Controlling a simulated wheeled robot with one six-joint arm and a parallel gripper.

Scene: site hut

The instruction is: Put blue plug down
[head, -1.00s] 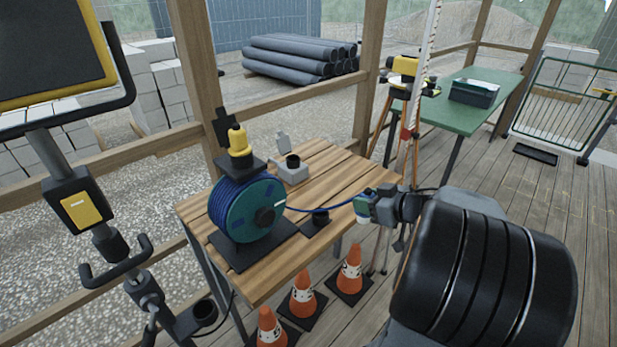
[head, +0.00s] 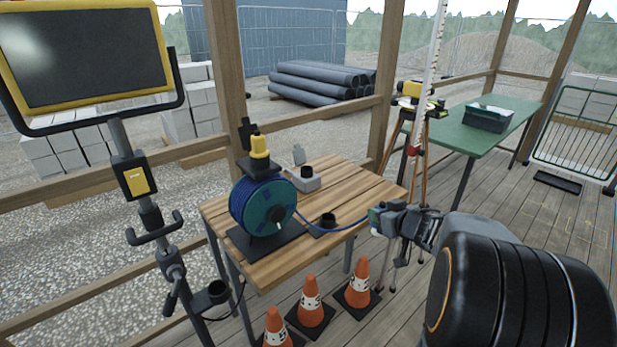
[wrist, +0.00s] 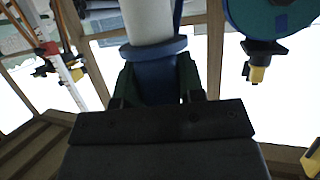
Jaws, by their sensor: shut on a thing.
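My gripper (head: 382,217) is beside the right edge of the wooden table (head: 345,196) in the head view. It is shut on the blue plug, which is mostly hidden there. In the wrist view, the blue plug (wrist: 155,85) with its white end (wrist: 150,20) sits between my green fingertips. A blue cable (head: 345,229) runs from the cable reel (head: 263,207) on the table to my gripper. A black cup-like holder (head: 328,221) stands on the table between the reel and my gripper, apart from the plug.
Several orange cones (head: 357,284) stand below the table's front. A tripod (head: 420,150) and a green table (head: 490,140) are at back right.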

